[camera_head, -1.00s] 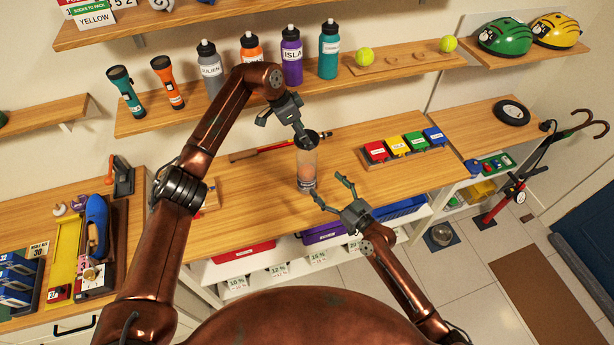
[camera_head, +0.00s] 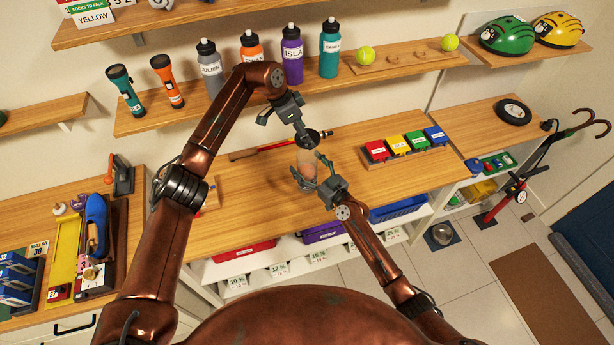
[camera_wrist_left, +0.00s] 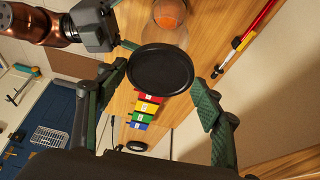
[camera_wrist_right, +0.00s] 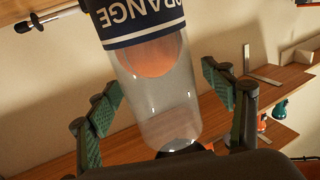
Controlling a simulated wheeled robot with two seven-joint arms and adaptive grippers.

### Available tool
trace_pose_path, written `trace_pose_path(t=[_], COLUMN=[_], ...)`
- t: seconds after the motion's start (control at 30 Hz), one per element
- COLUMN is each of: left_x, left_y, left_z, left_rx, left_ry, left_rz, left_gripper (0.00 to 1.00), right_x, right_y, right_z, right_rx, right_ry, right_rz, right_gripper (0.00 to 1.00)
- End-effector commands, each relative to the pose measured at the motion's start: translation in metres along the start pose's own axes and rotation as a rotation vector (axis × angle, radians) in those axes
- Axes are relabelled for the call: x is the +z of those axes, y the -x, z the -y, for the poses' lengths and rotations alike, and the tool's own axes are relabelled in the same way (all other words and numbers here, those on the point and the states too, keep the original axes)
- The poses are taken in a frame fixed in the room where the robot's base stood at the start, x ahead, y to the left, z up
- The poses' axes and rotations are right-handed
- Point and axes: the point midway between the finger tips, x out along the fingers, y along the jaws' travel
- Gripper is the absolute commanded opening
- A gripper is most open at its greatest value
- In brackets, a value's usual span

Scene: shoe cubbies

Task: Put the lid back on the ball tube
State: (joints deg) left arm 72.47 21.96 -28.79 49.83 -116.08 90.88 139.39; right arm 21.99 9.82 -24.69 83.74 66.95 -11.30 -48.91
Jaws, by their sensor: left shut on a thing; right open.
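The clear ball tube (camera_head: 307,158) stands on the wooden counter with an orange ball inside. Its blue-and-white label shows upside down in the right wrist view (camera_wrist_right: 140,22). My left gripper (camera_head: 304,132) is shut on the black round lid (camera_wrist_left: 161,68), holding it by the tube's open end. In the left wrist view the tube (camera_wrist_left: 168,38) shows just beyond the lid. I cannot tell whether lid and rim touch. My right gripper (camera_head: 311,171) is open, its fingers on either side of the tube; gaps show beside the tube in the right wrist view (camera_wrist_right: 160,95).
A red pump-like rod (camera_head: 270,148) lies behind the tube. A tray of coloured boxes (camera_head: 404,146) is to the right on the counter. Bottles (camera_head: 292,62) line the shelf above. Bare counter (camera_head: 250,195) lies left of the tube.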

Motion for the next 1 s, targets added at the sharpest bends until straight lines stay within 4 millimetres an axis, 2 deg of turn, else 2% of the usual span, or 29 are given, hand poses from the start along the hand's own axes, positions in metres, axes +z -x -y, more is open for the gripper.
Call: trace_pose_path(t=[0.2, 1.0], left_x=[0.0, -0.0001], left_y=[0.0, -0.0001], left_z=[0.0, -0.0001], left_rx=[0.0, 0.0], left_ry=[0.0, 0.0], left_rz=[0.0, 0.0], left_gripper=[0.5, 0.5], right_x=[0.0002, 0.0003], right_y=[0.0003, 0.0007], right_z=[-0.0003, -0.0006], right_rx=[0.001, 0.001], right_ry=[0.0, 0.0], right_rz=[0.0, 0.0], right_gripper=[0.73, 0.18])
